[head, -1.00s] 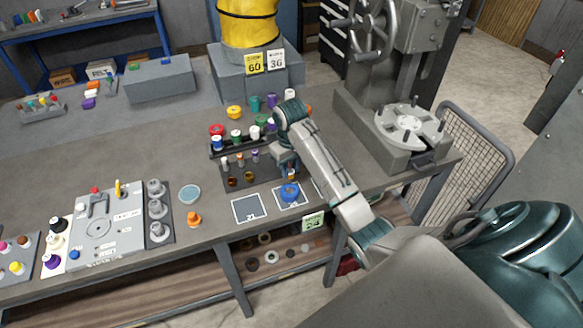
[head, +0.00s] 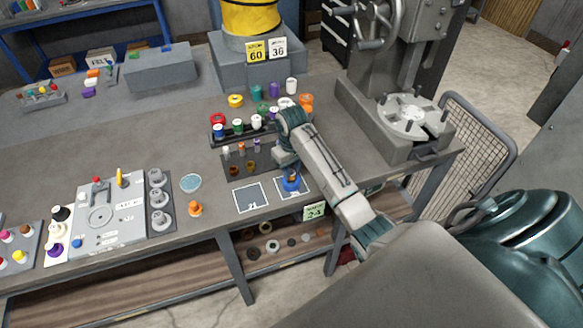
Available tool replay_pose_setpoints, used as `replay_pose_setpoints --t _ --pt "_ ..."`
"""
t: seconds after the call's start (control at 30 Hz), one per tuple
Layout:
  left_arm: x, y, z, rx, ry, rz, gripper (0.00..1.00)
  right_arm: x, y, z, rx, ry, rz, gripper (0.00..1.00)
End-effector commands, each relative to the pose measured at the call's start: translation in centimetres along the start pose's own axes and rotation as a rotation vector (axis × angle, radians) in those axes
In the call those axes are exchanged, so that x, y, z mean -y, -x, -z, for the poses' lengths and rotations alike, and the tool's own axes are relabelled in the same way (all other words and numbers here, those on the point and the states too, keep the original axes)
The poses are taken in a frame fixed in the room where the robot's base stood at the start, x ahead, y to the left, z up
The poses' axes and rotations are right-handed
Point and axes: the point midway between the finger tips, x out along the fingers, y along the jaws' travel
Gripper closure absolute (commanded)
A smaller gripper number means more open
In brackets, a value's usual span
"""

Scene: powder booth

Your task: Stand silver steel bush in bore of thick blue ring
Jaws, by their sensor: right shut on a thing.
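The thick blue ring (head: 291,184) lies on the right white-edged square mat near the table's front edge. My right gripper (head: 289,172) is right above the ring, close to it or touching; the picture is too small to tell which. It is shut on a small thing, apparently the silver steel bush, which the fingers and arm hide. Whether the bush is in the bore cannot be seen. My left gripper is out of view.
A dark rack (head: 240,160) with several small parts stands just left of my right gripper. An empty square mat (head: 250,198) lies left of the ring. An orange part (head: 195,208) and a pale blue dish (head: 190,183) stand further left. A grey press (head: 400,125) stands at the right.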

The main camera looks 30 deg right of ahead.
Motion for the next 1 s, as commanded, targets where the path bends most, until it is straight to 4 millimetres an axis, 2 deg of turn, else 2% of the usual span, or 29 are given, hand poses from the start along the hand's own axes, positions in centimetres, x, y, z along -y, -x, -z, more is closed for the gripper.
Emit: replay_pose_setpoints --t 1.0 --pt "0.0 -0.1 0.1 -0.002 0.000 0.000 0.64 0.0 -1.7 0.0 0.001 0.000 0.000 0.97"
